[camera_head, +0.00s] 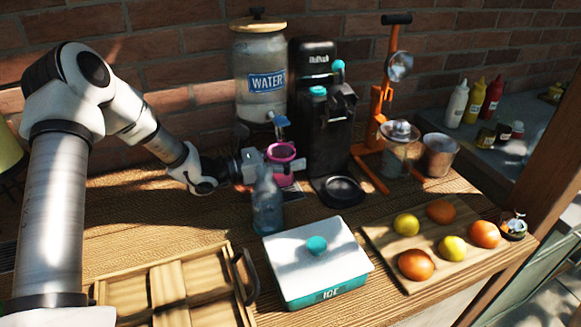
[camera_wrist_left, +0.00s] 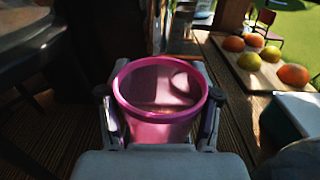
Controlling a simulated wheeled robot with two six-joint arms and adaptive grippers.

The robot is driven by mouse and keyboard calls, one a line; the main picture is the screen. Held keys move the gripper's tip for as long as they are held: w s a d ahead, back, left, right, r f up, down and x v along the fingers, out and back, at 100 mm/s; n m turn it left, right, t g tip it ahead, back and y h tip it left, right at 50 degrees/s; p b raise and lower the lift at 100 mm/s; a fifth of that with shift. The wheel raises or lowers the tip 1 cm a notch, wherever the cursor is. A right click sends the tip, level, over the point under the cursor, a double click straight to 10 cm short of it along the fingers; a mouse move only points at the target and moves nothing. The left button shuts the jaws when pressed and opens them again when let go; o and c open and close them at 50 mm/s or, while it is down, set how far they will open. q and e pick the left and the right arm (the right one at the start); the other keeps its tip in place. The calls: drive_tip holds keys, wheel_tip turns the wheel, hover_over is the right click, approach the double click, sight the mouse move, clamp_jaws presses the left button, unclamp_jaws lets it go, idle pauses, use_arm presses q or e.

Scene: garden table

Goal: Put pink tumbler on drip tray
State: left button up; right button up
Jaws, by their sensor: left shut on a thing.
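The pink tumbler (camera_head: 282,153) is upright beneath the blue tap of the water dispenser (camera_head: 261,65). My left gripper (camera_head: 262,168) is shut on it from the left. In the left wrist view the tumbler (camera_wrist_left: 158,128) sits between the two fingers of my left gripper (camera_wrist_left: 160,122), its open rim facing up. A flat, tray-like piece (camera_head: 291,191) shows just below the tumbler, largely hidden; I cannot tell whether they touch. A round black tray (camera_head: 338,189) lies at the foot of the black drinks machine (camera_head: 318,125). My right gripper is not in view.
A clear bottle (camera_head: 267,205) stands close in front of the tumbler. A white ICE box (camera_head: 316,262), a wooden divided tray (camera_head: 172,290) and a fruit board (camera_head: 432,249) fill the front. An orange press (camera_head: 377,130) stands right of the machine. Bare table lies left of the bottle.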

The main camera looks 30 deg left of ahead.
use_arm(q)
wheel_tip(320, 180, down, 3)
drive_tip(key=shift+r+p, duration=0.1)
drive_tip(key=shift+p, duration=0.2)
drive_tip(key=shift+f, duration=0.35)
drive_tip(key=o, duration=1.2)
drive_tip(key=shift+c, duration=0.2)
